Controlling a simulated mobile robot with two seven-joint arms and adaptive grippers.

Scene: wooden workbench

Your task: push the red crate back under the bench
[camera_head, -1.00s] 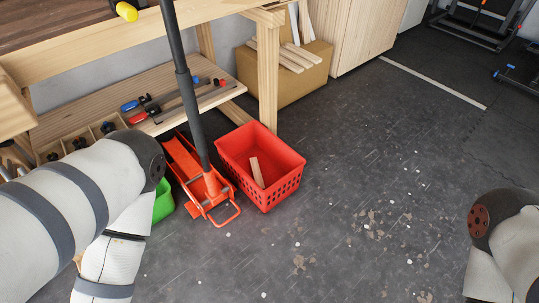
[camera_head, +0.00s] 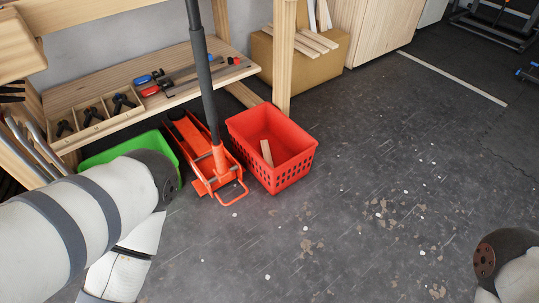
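The red crate (camera_head: 296,169) stands upright on the dark floor beside the front leg of the bench (camera_head: 284,58). Its near part sticks out in front of the leg. It has slotted sides and a piece of wood (camera_head: 267,152) leaning inside. My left arm comes in from the left and my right arm shows at the lower right edge. Neither gripper is in view.
An orange floor jack (camera_head: 198,150) with an upright dark handle stands just left of the crate. A green crate (camera_head: 119,149) is left of the jack, partly hidden by my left arm. A cardboard box (camera_head: 318,72) holds wood strips behind the leg. Floor to the right is clear.

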